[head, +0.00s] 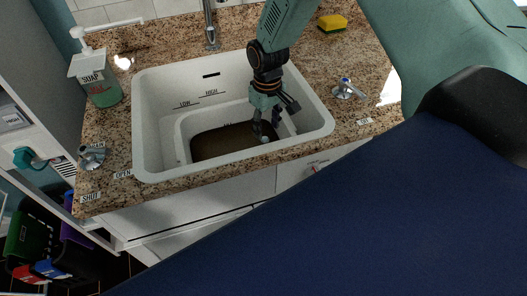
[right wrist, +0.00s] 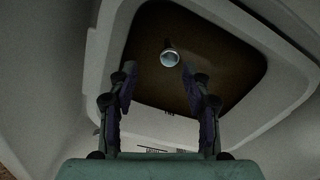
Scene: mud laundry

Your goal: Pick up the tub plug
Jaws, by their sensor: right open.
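The tub plug seems to be the small round pale-topped piece (right wrist: 168,57) in the right wrist view, standing out of brown muddy water (right wrist: 150,30). In the head view a small pale knob (head: 264,139) shows at the same place, close to the fingertips. My right gripper (head: 268,127) reaches down into the inner tub (head: 181,137) inside the white sink (head: 150,110). In the right wrist view its two fingers (right wrist: 159,76) are spread, and the round piece lies just beyond and between the tips, apart from them. My left gripper is not in view.
The sink walls close in around my right gripper. A soap bottle (head: 97,80) stands at the left, a yellow sponge (head: 332,24) at the back right. A faucet (head: 210,25) rises behind the sink. Tap handles (head: 92,155) and (head: 348,88) sit on the granite counter.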

